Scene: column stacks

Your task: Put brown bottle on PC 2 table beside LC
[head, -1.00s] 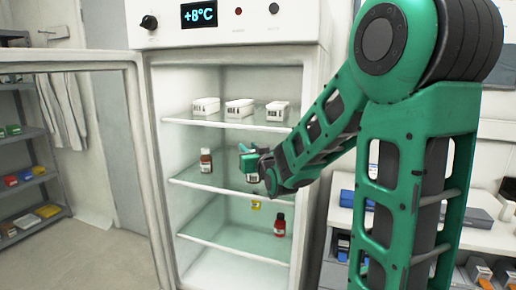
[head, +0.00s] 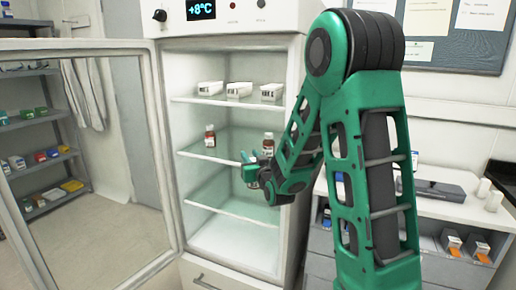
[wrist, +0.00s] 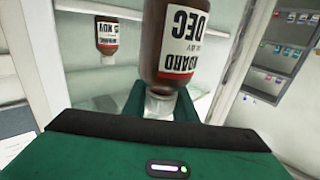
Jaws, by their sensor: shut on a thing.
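A brown bottle (wrist: 190,30) with a white label and a pale cap is large in the wrist view. My gripper (wrist: 160,105) is shut on its cap end, and the label text appears upside down. In the head view my gripper (head: 250,165) is in front of the open fridge, near its middle shelf. A brown bottle (head: 268,143) shows just above my gripper there; I cannot tell if it is the held one. Another brown bottle (head: 210,136) stands on the middle shelf to the left. I cannot identify the PC 2 table or LC.
The fridge's glass door (head: 90,160) is open to the left. White boxes (head: 239,90) stand on its upper shelf. To the right is a bench with a grey flat case (head: 440,190) and small white containers. A second reddish-brown bottle (wrist: 106,33) shows in the wrist view.

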